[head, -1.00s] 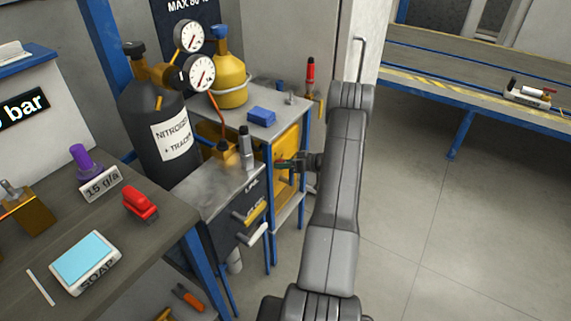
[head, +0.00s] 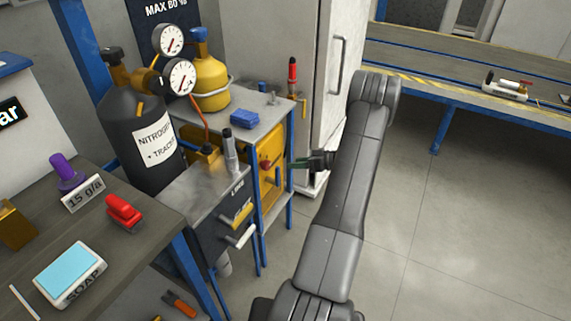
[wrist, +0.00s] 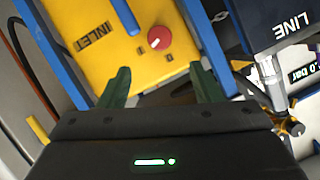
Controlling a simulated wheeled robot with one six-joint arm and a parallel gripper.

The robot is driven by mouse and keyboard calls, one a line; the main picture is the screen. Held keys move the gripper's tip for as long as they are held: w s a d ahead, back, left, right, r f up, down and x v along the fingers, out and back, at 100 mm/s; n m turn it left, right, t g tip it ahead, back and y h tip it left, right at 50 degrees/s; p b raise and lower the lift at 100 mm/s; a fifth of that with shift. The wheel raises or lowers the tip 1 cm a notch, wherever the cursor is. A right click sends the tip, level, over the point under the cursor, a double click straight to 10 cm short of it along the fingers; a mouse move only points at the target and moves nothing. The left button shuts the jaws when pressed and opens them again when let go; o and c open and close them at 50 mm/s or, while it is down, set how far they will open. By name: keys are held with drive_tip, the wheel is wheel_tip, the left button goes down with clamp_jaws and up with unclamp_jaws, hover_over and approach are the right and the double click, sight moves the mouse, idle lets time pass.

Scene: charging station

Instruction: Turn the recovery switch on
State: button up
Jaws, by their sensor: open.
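A yellow unit marked INLET (wrist: 92,62) fills the upper middle of the wrist view. It carries a round red knob (wrist: 158,36) with a white pointer line and small letters beside it. In the head view the yellow unit (head: 277,148) sits inside a blue frame, with the red knob (head: 265,164) on its face. My gripper (wrist: 163,82) is open, its two dark green fingers apart and empty. The knob lies beyond the fingertips, between their lines, not touched. In the head view my gripper (head: 294,163) is just right of the unit, pointing at it.
A dark box marked LINE (wrist: 288,30) stands close on the right in the wrist view, with brass fittings below it. Blue frame posts (head: 291,160) stand near my gripper. A nitrogen cylinder (head: 140,135) stands at left. The floor (head: 440,220) at right is clear.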

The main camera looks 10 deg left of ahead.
sight(269, 166)
drive_tip(key=shift+v, duration=1.1)
drive_tip(key=shift+f, duration=0.1)
drive_tip(key=a+f+n+t+b, duration=0.1)
drive_tip(key=a+b, duration=0.3)
drive_tip(key=b, duration=0.1)
drive_tip(key=w+a+f+n+t+b, duration=0.1)
drive_tip(key=a+f+b, duration=0.1)
drive_tip(key=a+b, duration=0.2)
drive_tip(key=w+a+f+n+h+b, duration=0.1)
drive_tip(key=a+f+n+b, duration=0.1)
drive_tip(key=a+b, duration=0.3)
drive_tip(key=shift+t+b, duration=0.3)
drive_tip(key=shift+t, duration=0.1)
